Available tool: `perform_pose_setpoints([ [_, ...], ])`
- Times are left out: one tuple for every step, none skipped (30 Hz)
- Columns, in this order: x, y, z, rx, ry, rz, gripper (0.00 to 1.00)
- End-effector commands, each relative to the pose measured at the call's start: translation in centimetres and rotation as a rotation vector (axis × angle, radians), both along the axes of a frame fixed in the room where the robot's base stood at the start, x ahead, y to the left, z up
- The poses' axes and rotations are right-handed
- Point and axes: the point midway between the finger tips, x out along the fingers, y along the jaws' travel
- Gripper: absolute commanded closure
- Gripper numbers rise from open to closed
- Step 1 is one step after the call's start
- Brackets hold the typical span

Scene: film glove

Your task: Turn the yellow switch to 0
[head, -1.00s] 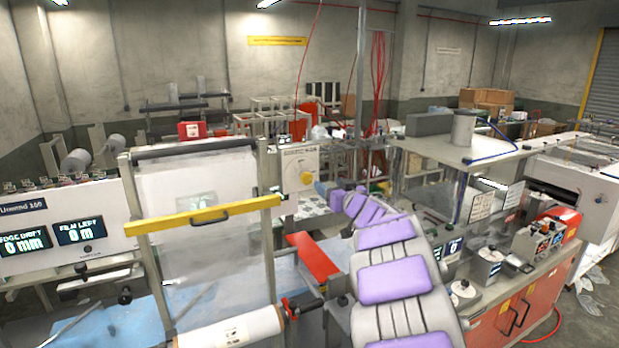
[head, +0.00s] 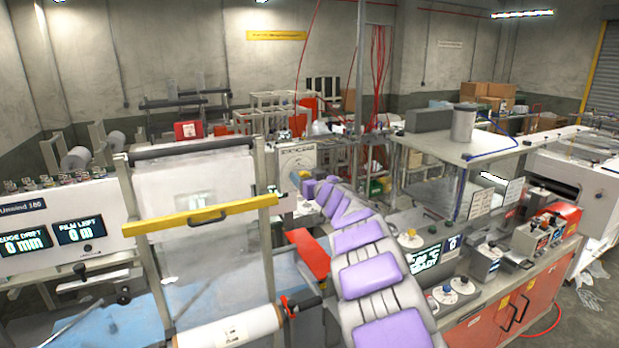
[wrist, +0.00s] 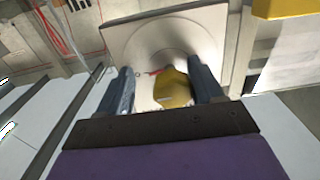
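The yellow switch (wrist: 173,88) sits on a pale square plate (wrist: 140,38) in the wrist view. My gripper (wrist: 159,74) is open, with one blue-grey finger on each side of the switch. A gap shows between the left finger and the switch; the right finger is very close to it, and I cannot tell if they touch. In the head view my gripper (head: 299,180) is at the lower part of the switch's white panel (head: 298,156) and hides the switch. The number markings are not readable.
A yellow bar (head: 200,214) with a black handle crosses the film frame left of my arm. A red plate (head: 308,253) lies beside my arm. A console with knobs and a display (head: 425,257) stands to the right.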

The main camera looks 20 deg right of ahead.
Motion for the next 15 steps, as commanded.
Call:
perform_pose_setpoints([
  [-0.1,0.3,0.1,-0.003,0.001,-0.001,0.35],
  [-0.1,0.3,0.1,-0.004,0.001,-0.001,0.35],
  [-0.1,0.4,0.1,-0.004,0.001,-0.001,0.37],
  [-0.2,0.3,0.2,-0.003,0.000,-0.002,0.40],
  [-0.2,0.3,0.2,-0.003,0.000,-0.002,0.43],
  [-0.3,0.1,0.2,-0.002,0.000,-0.002,0.47],
  [-0.3,-0.1,0.2,-0.001,-0.001,-0.002,0.49],
  [-0.3,-0.3,0.2,0.000,-0.001,-0.002,0.52],
  [-0.4,-0.5,0.2,0.002,-0.002,-0.002,0.56],
  [-0.4,-0.6,0.2,0.003,-0.003,-0.001,0.59],
  [-0.5,-0.6,0.2,0.003,-0.003,-0.001,0.62],
  [-0.5,-0.6,0.2,0.003,-0.003,0.000,0.66],
  [-0.5,-0.6,0.2,0.003,-0.004,0.000,0.69],
  [-0.6,-0.6,0.2,0.003,-0.004,0.000,0.72],
  [-0.6,-0.6,0.3,0.003,-0.004,-0.001,0.75],
])
